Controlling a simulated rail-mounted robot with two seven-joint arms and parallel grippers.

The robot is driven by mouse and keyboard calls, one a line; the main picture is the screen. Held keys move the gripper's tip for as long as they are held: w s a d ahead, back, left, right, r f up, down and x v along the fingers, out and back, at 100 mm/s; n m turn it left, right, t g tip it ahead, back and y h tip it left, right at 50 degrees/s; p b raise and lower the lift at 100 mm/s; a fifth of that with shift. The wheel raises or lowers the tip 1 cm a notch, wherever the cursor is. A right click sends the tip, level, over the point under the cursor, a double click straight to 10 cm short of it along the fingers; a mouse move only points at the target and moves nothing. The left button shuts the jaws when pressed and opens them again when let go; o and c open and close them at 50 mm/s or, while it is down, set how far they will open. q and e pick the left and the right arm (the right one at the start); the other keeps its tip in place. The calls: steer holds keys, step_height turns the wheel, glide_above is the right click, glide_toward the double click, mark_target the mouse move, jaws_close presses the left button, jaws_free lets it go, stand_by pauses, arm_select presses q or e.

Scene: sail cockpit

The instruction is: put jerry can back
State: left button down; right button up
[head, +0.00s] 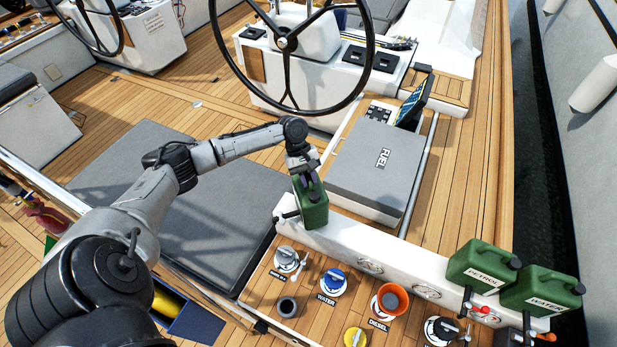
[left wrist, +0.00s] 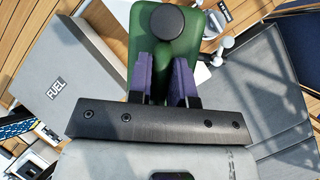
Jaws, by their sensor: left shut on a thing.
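A green jerry can (head: 312,208) hangs upright in my left gripper (head: 305,178), close to the white coaming beside the grey FUEL locker. In the left wrist view the purple-padded fingers of my left gripper (left wrist: 163,80) are shut on the handle of the green can (left wrist: 185,55), with its dark round cap showing. Two more green cans stand at the lower right in the head view: one marked PETROL (head: 482,268) and one marked WATER (head: 540,292). My right gripper is not in view.
The FUEL locker (head: 375,165) lies right of the held can, and it also shows in the left wrist view (left wrist: 65,85). A steering wheel (head: 290,45) stands behind. A grey cushion (head: 170,190) lies left.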

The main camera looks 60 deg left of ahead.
arm_select(q)
steer(key=shift+f, duration=0.25)
steer(key=c, duration=1)
jaws_free()
steer(key=shift+o, duration=0.2)
steer(key=shift+f, duration=0.15)
steer(key=b+v, duration=0.2)
steer(key=v, duration=1.2)
